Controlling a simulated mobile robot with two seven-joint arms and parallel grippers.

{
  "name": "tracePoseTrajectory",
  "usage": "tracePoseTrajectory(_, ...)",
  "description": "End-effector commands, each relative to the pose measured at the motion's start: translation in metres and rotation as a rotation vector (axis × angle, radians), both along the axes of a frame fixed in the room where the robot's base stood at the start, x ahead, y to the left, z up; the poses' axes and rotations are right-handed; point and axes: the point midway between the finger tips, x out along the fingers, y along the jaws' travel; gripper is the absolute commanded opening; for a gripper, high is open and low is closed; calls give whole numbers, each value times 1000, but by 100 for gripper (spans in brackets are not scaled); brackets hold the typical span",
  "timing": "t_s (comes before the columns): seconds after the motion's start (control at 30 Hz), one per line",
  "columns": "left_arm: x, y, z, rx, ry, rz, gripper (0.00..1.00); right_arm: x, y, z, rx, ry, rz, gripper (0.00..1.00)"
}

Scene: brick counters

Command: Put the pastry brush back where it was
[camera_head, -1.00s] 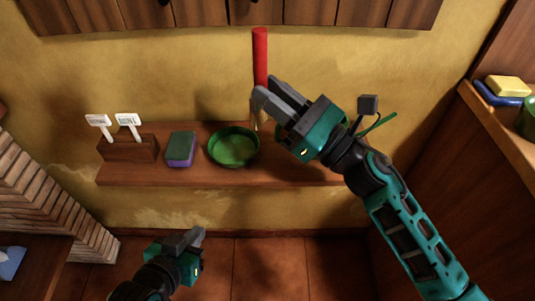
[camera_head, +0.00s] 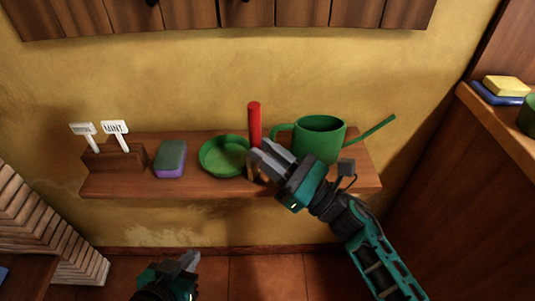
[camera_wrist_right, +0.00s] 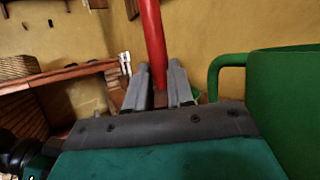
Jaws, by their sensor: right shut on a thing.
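The pastry brush (camera_head: 254,122) has a red handle and stands upright in my right gripper (camera_head: 254,160), which is shut on it. Its lower end is mostly hidden behind the fingers, just above or at the shelf's front part; I cannot tell whether it touches the shelf. In the right wrist view the red handle (camera_wrist_right: 152,45) rises between the two grey fingers (camera_wrist_right: 158,88). The brush is between the green dish and the green watering can. My left gripper (camera_head: 190,262) is low at the bottom of the head view, away from the shelf; its jaw opening is unclear.
The wooden shelf (camera_head: 215,187) holds a block with two white labels (camera_head: 115,158), a green and purple sponge (camera_head: 170,158), a green dish (camera_head: 222,157) and a green watering can (camera_head: 318,140). The can is close to the right gripper. A side counter (camera_head: 490,118) is at right.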

Motion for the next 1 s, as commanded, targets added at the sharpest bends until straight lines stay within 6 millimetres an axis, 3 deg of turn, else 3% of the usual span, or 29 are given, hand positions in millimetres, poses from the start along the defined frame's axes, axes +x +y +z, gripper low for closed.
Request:
tracePoseTrajectory(0.23, 0, -1, -6, -5, -1, 3, 0, 0, 0, -5, -1, -1, 1, 0)
tracePoseTrajectory(0.27, 0, -1, -4, -5, -1, 4, 0, 0, 0, -3, -1, -1, 1, 25)
tracePoseTrajectory(0.5, 0, -1, -4, -6, 0, 4, 0, 0, 0, -3, -1, 0, 1, 48)
tracePoseTrajectory(0.87, 0, -1, 4, -6, -1, 4, 0, 0, 0, 4, -1, 1, 0, 48)
tracePoseTrajectory(1.0, 1, -1, 0, -5, -5, 2, 0, -13, -19, -11, -3, 5, -1, 48)
